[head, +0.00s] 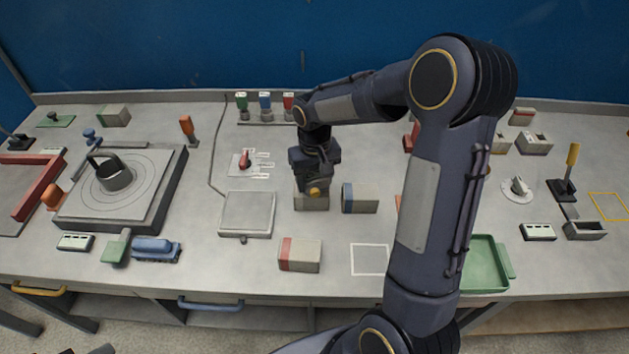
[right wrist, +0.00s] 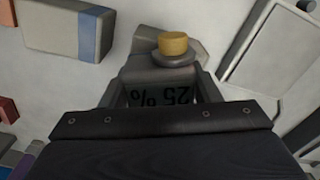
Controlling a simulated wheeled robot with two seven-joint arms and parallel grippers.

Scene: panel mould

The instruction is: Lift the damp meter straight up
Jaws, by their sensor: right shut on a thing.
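The damp meter (right wrist: 160,92) is a grey device with a display reading 25 % and a yellow knob at its end. It sits between the fingers of my right gripper (right wrist: 157,88), which is shut on it. In the head view its yellow end (head: 314,191) shows just below my right gripper (head: 313,178), and the gripper hides most of the rest. A pale block (head: 311,203) is right under the yellow end. I cannot tell whether the meter touches it. My left gripper is not in view.
A block with a blue band (head: 360,198) stands close to the right of the meter. A grey square plate (head: 247,214) is to the left. A red-banded block (head: 299,254) is nearer the front edge. A white outlined square (head: 370,259) is empty. A green tray (head: 505,257) lies right.

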